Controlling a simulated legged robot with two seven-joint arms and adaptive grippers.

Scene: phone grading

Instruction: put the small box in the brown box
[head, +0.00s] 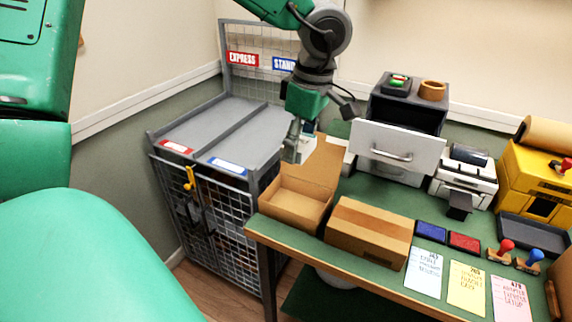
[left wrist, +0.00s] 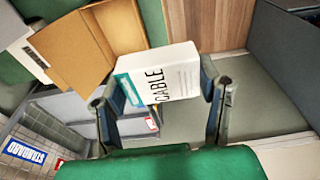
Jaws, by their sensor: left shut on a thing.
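The small box (left wrist: 178,76) is white with a teal patch and the word CABLE. My left gripper (head: 297,143) is shut on it, with a finger on each side of the box in the left wrist view (left wrist: 155,84). In the head view the small box (head: 305,150) is partly hidden by the gripper, held up beside the open flap of the brown box (head: 292,207). The brown box is open cardboard at the table's left end; its cardboard also shows in the left wrist view (left wrist: 90,55). My right gripper is not in view.
A closed cardboard box (head: 368,232) stands right of the brown box. A grey-topped wire cage (head: 225,130) with EXPRESS and STANDARD signs is at the left. A drawer unit (head: 398,148), ink pads, paper slips and stamps fill the green table's right side.

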